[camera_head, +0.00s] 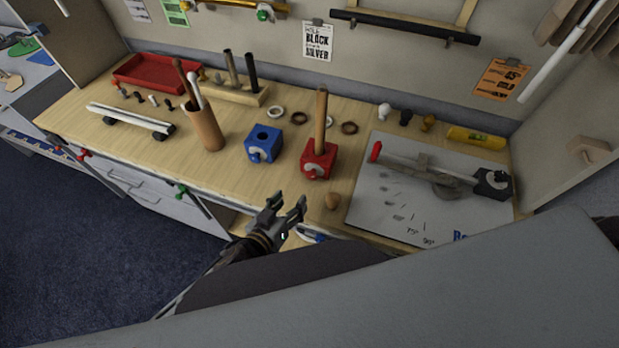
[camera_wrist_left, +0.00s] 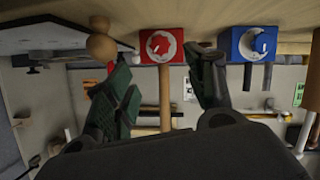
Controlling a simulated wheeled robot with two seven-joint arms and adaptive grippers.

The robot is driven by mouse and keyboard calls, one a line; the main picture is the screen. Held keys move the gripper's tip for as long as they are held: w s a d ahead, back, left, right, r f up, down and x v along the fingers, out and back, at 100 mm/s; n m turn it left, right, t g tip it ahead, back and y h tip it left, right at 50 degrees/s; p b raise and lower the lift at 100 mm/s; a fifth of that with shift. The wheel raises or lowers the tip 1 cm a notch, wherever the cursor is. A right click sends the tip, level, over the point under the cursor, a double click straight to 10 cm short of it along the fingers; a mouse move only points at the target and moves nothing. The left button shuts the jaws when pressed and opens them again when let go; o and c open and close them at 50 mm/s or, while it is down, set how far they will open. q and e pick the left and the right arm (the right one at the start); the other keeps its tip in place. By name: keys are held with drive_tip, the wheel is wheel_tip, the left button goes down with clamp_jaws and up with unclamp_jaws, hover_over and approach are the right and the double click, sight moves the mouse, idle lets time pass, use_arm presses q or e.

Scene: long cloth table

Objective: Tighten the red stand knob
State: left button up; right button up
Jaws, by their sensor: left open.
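The red stand (camera_head: 325,155) is a red block near the table's front edge, with a wooden rod (camera_head: 320,108) upright in it. Its red knob (camera_head: 311,173) faces the front, with a pale crescent mark around it. In the left wrist view, which is upside down, the knob (camera_wrist_left: 157,43) shows on the red block's face. My left gripper (camera_head: 288,207) is open and empty, in front of and below the red stand, apart from it. In the wrist view its fingers (camera_wrist_left: 166,80) are spread below the knob. My right gripper is not in view.
A blue stand (camera_head: 263,141) with an empty hole stands left of the red one. A wooden knob (camera_head: 332,201) sits close to the right. A white board (camera_head: 375,207) with a tool lies further right. A brown cup (camera_head: 206,128) and red tray (camera_head: 150,73) are at left.

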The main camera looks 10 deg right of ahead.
sight(311, 177)
use_arm(q)
drive_tip(key=shift+w, duration=0.15)
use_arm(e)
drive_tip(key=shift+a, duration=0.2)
use_arm(q)
drive_tip(key=shift+p+x, duration=0.3)
drive_tip(key=shift+x, duration=1.55)
drive_tip(key=shift+p+x, duration=0.3)
drive_tip(key=shift+x, duration=4.05)
drive_tip(key=shift+w+d+f, duration=0.25)
drive_tip(key=shift+w+d, duration=0.15)
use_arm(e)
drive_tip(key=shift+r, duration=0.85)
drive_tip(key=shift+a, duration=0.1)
